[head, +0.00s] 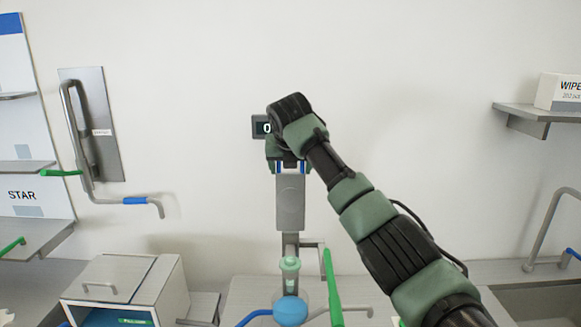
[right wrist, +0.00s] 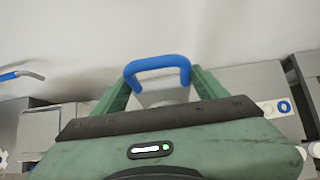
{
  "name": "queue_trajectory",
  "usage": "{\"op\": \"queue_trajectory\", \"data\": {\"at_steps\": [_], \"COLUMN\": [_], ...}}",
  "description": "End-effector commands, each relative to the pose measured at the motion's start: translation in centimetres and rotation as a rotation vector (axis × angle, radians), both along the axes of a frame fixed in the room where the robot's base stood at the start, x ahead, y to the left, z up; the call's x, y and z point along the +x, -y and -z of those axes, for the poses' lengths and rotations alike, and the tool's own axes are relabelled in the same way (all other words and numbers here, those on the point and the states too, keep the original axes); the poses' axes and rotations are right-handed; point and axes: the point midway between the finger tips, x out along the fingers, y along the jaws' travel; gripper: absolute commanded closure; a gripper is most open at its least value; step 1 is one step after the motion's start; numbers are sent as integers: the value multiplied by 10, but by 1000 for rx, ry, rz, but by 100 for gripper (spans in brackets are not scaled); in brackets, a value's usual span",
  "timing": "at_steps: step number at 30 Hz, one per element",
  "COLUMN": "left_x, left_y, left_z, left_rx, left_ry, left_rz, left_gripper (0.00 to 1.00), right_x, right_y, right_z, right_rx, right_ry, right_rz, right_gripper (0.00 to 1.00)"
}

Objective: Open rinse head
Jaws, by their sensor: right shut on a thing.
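The rinse head shows as a grey upright body (head: 291,203) on a post in the middle of the head view. A blue loop handle (right wrist: 157,64) shows in the right wrist view, and bits of blue show at the top of the grey body in the head view. My right gripper (head: 291,167) comes down over that top end. In the right wrist view its green fingers (right wrist: 160,85) lie on both sides of the blue handle and are shut on it. The hand hides most of the handle in the head view. My left gripper is in neither view.
Below the rinse head stand a pale green-capped vessel (head: 290,265), a blue round part (head: 290,311) and a green lever (head: 332,288). A grey box (head: 118,280) is at lower left. A wall plate with a bent pipe (head: 92,125) is at left. A shelf (head: 540,113) is at right.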

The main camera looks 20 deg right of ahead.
Motion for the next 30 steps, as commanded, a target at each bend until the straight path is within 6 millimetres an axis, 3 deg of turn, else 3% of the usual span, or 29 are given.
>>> {"op": "queue_trajectory", "data": {"at_steps": [9, 10, 22, 30], "left_x": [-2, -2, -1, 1], "left_y": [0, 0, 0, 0], "left_z": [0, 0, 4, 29], "left_rx": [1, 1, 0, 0], "left_ry": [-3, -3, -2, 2], "left_rz": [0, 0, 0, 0], "left_gripper": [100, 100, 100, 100], "right_x": [1, 1, -3, -30], "right_y": [0, -1, -1, -10], "right_z": [-7, -7, -5, -35], "right_rx": [1, 1, 1, 1], "right_ry": [14, 14, 7, 13], "right_rz": [-1, -1, 0, -1], "right_gripper": [100, 22, 19, 19]}}
